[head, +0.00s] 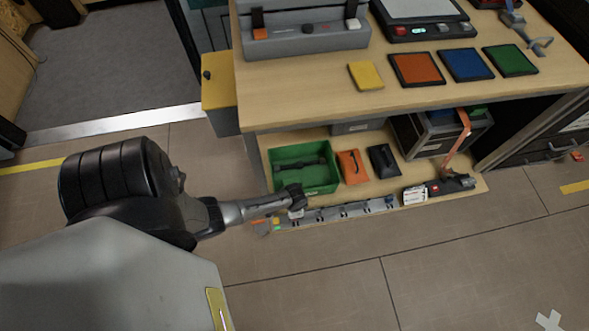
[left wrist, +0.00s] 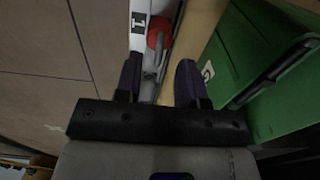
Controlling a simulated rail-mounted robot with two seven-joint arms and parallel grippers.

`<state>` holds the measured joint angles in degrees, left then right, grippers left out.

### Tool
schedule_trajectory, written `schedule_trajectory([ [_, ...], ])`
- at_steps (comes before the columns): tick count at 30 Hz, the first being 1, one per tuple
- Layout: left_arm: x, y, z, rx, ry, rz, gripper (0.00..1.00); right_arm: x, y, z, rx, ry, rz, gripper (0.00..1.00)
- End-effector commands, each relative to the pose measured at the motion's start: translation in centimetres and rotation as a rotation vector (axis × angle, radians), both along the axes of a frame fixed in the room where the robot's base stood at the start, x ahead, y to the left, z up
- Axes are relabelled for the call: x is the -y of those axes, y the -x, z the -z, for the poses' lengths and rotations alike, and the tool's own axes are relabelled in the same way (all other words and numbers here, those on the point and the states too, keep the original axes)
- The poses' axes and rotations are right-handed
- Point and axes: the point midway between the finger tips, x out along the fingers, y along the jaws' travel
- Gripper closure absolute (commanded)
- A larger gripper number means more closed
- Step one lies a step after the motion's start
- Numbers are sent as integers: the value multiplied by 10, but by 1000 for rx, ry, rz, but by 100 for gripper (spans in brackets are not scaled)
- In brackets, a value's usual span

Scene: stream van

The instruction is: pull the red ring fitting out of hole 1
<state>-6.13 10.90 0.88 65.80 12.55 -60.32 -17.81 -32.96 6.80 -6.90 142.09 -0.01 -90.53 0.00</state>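The red ring fitting (left wrist: 155,38) shows in the left wrist view beside a white label (left wrist: 138,22) marked 1. Only part of it is visible, and its seating in the hole is hard to see. My left gripper (left wrist: 160,68) is open, its two dark fingers apart, with the fitting just beyond the fingertips and roughly between them. In the head view my left gripper (head: 294,197) is over the left end of a long grey rail (head: 345,210) at the shelf's front edge. There the gripper hides the fitting. My right gripper is in neither view.
A green crate (head: 333,183) stands close behind the rail; it also shows at the right of the left wrist view (left wrist: 225,60). Orange (head: 352,166) and black (head: 384,160) items lie beside it. The worktop (head: 310,85) overhangs the shelf. The floor in front is clear.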

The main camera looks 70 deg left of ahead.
Motion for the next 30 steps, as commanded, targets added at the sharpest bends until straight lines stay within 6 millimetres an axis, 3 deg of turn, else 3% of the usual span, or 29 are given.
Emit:
schedule_trajectory([
  [1,0,0,12,-1,1,0,64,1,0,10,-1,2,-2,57],
  [7,0,0,28,0,1,0,64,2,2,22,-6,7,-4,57],
  [22,0,0,33,0,1,0,64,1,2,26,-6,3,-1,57],
  [30,0,0,33,0,1,0,89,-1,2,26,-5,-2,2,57],
])
